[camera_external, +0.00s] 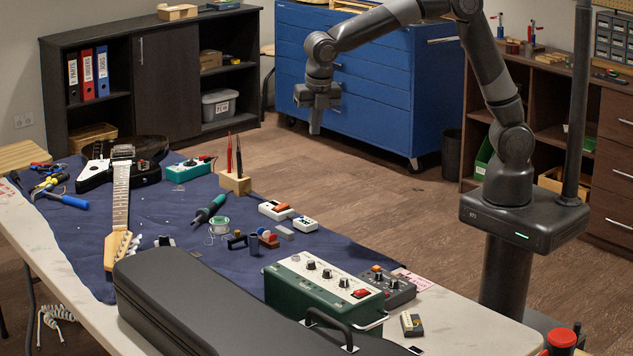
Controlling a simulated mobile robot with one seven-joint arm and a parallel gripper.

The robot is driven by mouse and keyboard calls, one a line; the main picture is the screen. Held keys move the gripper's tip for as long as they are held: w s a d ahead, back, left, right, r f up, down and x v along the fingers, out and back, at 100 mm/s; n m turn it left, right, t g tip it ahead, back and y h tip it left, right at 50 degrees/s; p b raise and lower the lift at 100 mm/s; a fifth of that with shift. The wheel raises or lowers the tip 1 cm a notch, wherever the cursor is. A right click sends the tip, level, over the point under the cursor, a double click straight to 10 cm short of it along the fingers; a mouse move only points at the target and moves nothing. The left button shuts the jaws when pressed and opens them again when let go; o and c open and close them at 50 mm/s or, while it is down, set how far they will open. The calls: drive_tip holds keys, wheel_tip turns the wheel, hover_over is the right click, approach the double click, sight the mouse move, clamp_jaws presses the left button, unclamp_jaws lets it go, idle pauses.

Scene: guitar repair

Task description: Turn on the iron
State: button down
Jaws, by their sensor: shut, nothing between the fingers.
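A soldering iron (210,208) with a dark and green handle lies on the blue cloth (75,230) near the middle of the workbench. No switch on it is clear at this size. A green box (322,292) with a pale top, several black knobs and a red switch (361,293) stands at the bench's near right. I cannot tell whether the box belongs to the iron. My gripper (316,128) is shut and empty, pointing down in the air.
A long black case (205,305) lies along the bench's near edge. An electric guitar (121,185) lies at the left. A wooden block (234,183) with upright tools, small pedals (275,210) and a solder spool (219,226) are around the iron. Bare cloth lies left of the iron.

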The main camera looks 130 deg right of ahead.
drive_tip(key=d+f+n, duration=0.2)
drive_tip(key=d+f, duration=0.3)
drive_tip(key=d, duration=0.3)
drive_tip(key=n+g+y, duration=0.1)
drive_tip(key=n+y, duration=0.1)
hover_over(284, 204)
drive_tip(key=w, duration=0.2)
wheel_tip(284, 204, down, 7)
drive_tip(key=shift+w+r, duration=0.15)
drive_tip(key=shift+w, duration=0.05)
drive_tip(key=f, duration=0.4)
drive_tip(key=s+f, duration=0.1)
drive_tip(key=f, duration=0.4)
drive_tip(key=s+f, duration=0.1)
drive_tip(key=f, duration=0.4)
